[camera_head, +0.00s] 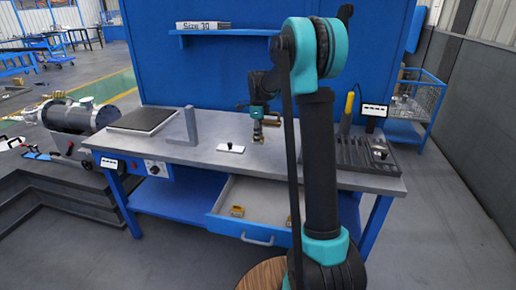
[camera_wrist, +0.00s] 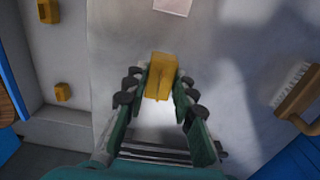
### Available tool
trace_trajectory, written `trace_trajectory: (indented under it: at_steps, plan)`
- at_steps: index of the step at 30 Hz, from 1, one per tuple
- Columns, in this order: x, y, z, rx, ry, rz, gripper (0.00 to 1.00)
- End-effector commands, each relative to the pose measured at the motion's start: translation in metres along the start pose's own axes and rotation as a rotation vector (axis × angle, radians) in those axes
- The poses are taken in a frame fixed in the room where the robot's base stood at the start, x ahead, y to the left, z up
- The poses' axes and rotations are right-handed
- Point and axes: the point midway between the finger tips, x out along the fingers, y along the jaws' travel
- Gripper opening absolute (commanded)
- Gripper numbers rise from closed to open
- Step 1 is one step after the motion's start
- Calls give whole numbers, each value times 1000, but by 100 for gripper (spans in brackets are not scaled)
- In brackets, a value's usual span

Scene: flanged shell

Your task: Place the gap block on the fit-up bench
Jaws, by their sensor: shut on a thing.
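My gripper (camera_head: 257,137) points down over the middle of the fit-up bench (camera_head: 205,155), to the right of a small white plate with a dark knob (camera_head: 231,148). In the wrist view its fingers (camera_wrist: 159,98) are shut on a yellow gap block (camera_wrist: 160,70), which sits between the fingertips. Grey bench top lies beneath the block. The head view shows the block only as a small yellowish patch, so I cannot tell whether it touches the bench.
An open drawer (camera_head: 262,203) below the bench top holds yellow blocks (camera_head: 237,211). A dark plate (camera_head: 143,121) and an upright grey bracket (camera_head: 190,126) stand left; a dark slotted rack (camera_head: 362,152) stands right. A wooden-handled brush (camera_wrist: 300,100) lies right in the wrist view.

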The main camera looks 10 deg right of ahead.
Motion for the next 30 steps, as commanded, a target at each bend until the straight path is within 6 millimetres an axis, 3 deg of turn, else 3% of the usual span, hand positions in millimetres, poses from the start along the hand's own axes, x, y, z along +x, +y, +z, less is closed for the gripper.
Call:
trace_trajectory:
  at_steps: [16,27,28,30]
  plan:
    - [54,0,0,0,0,0,0]
    - [58,0,0,0,0,0,0]
    - [58,0,0,0,0,0,28]
    - [58,0,0,0,0,0,36]
